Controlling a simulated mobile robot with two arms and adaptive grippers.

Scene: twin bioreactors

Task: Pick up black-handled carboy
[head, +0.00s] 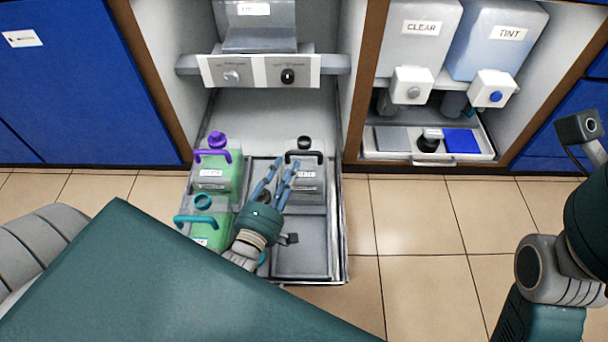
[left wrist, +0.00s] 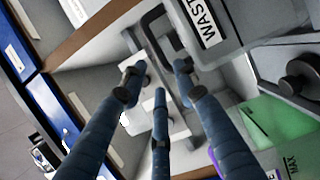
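The black-handled carboy (head: 308,180) is grey with a black cap and stands in the back right compartment of the pulled-out drawer. My left gripper (head: 285,166) is over the drawer, with its fingers spread beside the carboy's left side and partly covering it. In the left wrist view the fingers (left wrist: 160,80) are apart and empty. The black handle (left wrist: 158,28) shows just beyond the fingertips, near a grey surface with a "WAST…" label (left wrist: 205,22). I cannot tell whether a finger touches the handle. My right gripper's fingers are out of view.
A purple-handled green carboy (head: 217,170) and a teal-handled green carboy (head: 206,222) fill the drawer's left side. The front right compartment (head: 300,247) is empty. A grey bar with a control panel (head: 260,72) crosses above the drawer's back. Cabinet walls flank the drawer.

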